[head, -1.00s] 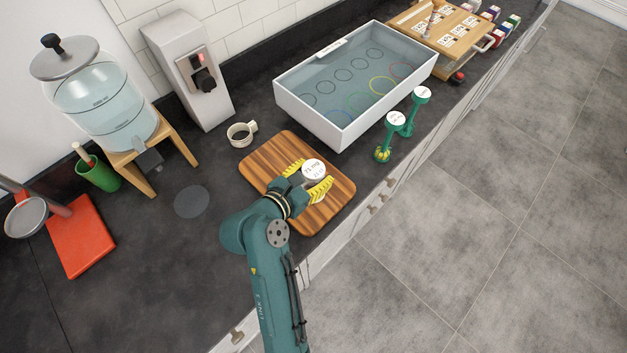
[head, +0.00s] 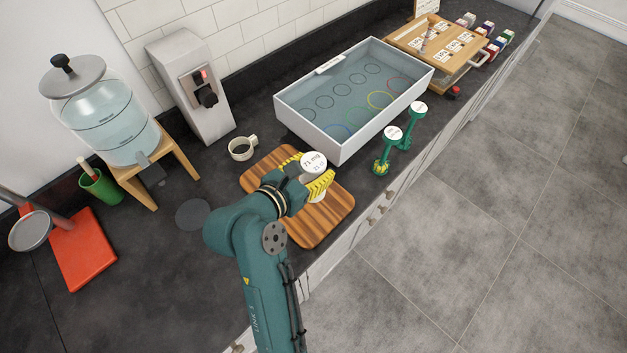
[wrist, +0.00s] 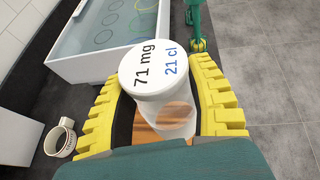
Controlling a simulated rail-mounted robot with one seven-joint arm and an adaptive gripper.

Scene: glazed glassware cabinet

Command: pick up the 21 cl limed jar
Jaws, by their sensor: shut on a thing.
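The limed jar (head: 313,162) has a white lid, which reads "71 mg" and "21 cl" in the wrist view (wrist: 158,68). Its body below the lid looks clear, with the wooden board showing through it. My gripper (head: 305,180) is shut on the jar, with its yellow ribbed fingers on either side of it, as the wrist view also shows (wrist: 165,110). The jar appears upright and above the wooden board (head: 329,217); the fingers and my arm hide part of its body in the head view.
A white-walled basin (head: 318,131) with coloured rings stands behind the board. Green stands with white-topped items (head: 393,134) are to its right. A cream mug (head: 242,149) sits left of the board.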

